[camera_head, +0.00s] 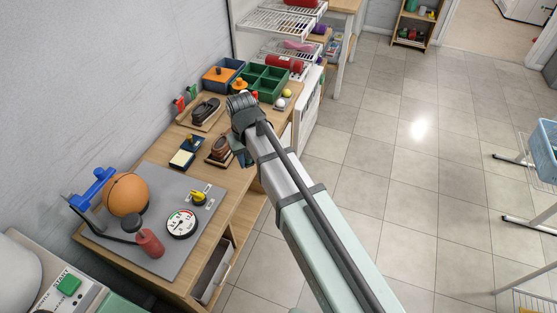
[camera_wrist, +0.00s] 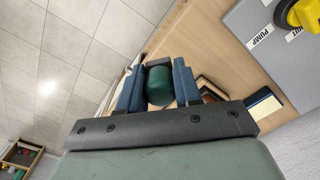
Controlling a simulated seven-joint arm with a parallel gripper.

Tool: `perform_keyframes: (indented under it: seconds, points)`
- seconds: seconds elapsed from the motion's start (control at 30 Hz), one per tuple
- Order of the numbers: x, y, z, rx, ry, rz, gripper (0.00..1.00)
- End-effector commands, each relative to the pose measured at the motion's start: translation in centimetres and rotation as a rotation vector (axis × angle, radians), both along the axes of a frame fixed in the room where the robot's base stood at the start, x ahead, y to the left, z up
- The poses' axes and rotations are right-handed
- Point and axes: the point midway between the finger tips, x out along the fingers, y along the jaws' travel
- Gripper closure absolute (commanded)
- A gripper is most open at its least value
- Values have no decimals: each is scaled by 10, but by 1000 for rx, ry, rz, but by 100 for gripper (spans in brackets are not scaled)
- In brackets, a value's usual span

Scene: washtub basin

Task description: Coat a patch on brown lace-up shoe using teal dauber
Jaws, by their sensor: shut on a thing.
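My gripper (camera_head: 243,155) hangs just right of the brown lace-up shoe (camera_head: 219,148) in the head view, close to the bench's front edge. In the wrist view, my gripper (camera_wrist: 157,76) has its two blue fingers shut on the teal dauber (camera_wrist: 160,87), a dark green rounded cylinder. The dauber's far end is hidden there, and I cannot make the dauber out in the head view. The brown shoe (camera_wrist: 212,90) shows partly behind the right finger in the wrist view. I cannot tell whether the dauber touches it.
A cream pad in a dark tray (camera_head: 184,158) lies left of the brown shoe. A black shoe (camera_head: 207,109) sits on a wooden tray behind. A green divided crate (camera_head: 265,83) stands farther back. A grey panel (camera_head: 168,195) with gauge and orange ball fills the near bench.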

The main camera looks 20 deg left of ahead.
Motion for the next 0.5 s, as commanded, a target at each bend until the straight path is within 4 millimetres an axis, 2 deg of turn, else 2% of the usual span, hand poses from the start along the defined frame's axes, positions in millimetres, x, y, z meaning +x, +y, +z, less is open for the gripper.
perform_keyframes:
  seconds: [0.03, 0.4, 0.5]
  points:
    - [-5, 21, 2, 0, 0, 26, 91]
    - [-56, 147, 18, -1, 0, 169, 91]
    - [-64, 180, 23, -1, 0, 185, 91]
